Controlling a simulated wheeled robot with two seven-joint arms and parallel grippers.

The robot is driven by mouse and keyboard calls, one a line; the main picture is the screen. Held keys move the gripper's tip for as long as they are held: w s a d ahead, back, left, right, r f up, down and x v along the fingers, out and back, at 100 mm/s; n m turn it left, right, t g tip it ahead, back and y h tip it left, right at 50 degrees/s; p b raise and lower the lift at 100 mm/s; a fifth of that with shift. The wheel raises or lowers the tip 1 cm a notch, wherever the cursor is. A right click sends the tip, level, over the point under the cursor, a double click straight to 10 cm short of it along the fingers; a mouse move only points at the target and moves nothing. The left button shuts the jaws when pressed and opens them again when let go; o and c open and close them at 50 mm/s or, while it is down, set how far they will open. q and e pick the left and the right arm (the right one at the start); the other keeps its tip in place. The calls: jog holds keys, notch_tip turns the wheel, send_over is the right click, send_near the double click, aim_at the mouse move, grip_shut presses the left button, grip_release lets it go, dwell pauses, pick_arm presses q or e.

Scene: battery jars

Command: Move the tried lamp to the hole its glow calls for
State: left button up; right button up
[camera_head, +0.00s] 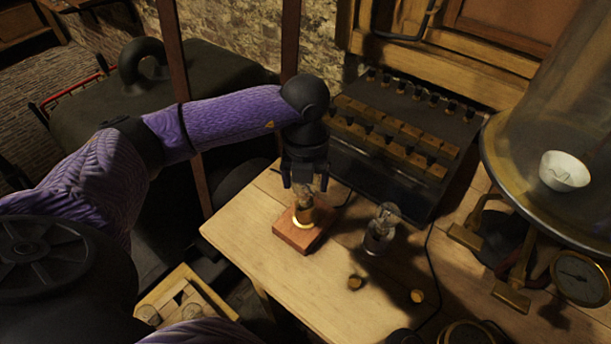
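A glass lamp with a brass-coloured base (304,212) stands upright at the bright ring on a reddish wooden block (290,237). My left gripper (305,187) points down from above, with its fingers on either side of the lamp's glass; I cannot tell whether they touch it. A second glass lamp (380,230) stands on the table to the right of the block, apart from it. Two small round brass-coloured spots, one at the left (355,282) and one at the right (417,296), show in the tabletop; I cannot tell whether they are holes. My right gripper is not in view.
The wooden table (300,280) has bare room in front of the block. A dark rack with rows of brass-coloured pieces (395,130) stands behind. A large glass bell (550,110) holding a white cup (564,171) and a gauge (580,277) stand at the right. A dark cable crosses the table.

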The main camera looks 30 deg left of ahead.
pick_arm(q)
jog(key=c, duration=0.6)
jog(key=shift+o, duration=0.2)
jog(key=n+p, duration=0.1)
jog(key=n, duration=0.2)
jog(key=shift+r+p, duration=0.2)
jog(key=shift+p, duration=0.2)
jog(key=n+p, duration=0.1)
jog(key=n, duration=0.2)
jog(key=shift+f+n, duration=0.2)
jog(key=shift+n, duration=0.1)
jog(key=shift+r+n+p, duration=0.15)
jog(key=shift+n+p, duration=1)
jog(key=shift+n, duration=0.05)
jog(key=n+p, duration=0.1)
jog(key=n, duration=0.1)
jog(key=shift+n+p, duration=0.35)
jog(key=shift+n, duration=0.45)
